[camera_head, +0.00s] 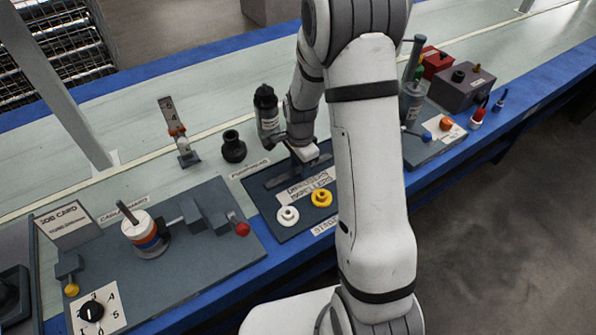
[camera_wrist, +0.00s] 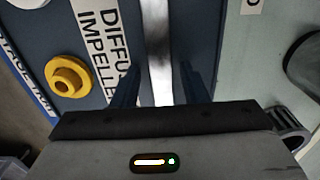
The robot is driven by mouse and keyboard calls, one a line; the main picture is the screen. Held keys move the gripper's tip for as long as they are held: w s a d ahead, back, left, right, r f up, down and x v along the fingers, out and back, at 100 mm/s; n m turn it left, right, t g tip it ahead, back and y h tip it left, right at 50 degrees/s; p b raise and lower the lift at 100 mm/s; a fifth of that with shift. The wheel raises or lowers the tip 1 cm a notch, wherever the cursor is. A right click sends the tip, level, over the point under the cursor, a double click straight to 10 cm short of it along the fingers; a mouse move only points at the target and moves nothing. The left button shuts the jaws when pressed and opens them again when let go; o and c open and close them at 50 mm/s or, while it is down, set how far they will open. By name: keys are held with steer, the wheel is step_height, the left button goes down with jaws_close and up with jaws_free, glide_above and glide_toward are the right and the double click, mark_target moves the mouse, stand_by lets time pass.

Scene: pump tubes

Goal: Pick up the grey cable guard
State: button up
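In the wrist view a long, shiny pale-grey strip (camera_wrist: 158,45), which looks like the grey cable guard, runs between the fingers of my gripper (camera_wrist: 158,82). The fingers are apart, with a gap visible on each side of the strip. The strip's near end is hidden by the gripper body. In the head view my gripper (camera_head: 300,160) is low over the dark stage tray (camera_head: 278,222), and I cannot make out the strip clearly there.
A yellow impeller (camera_head: 321,197) and a white ring (camera_head: 288,216) sit on the tray near the gripper. A dark bottle (camera_head: 266,108) and black cup (camera_head: 233,146) stand close by. A fixture board (camera_head: 190,283) is at left, and a grey box (camera_head: 468,88) at right.

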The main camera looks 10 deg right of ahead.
jaws_close()
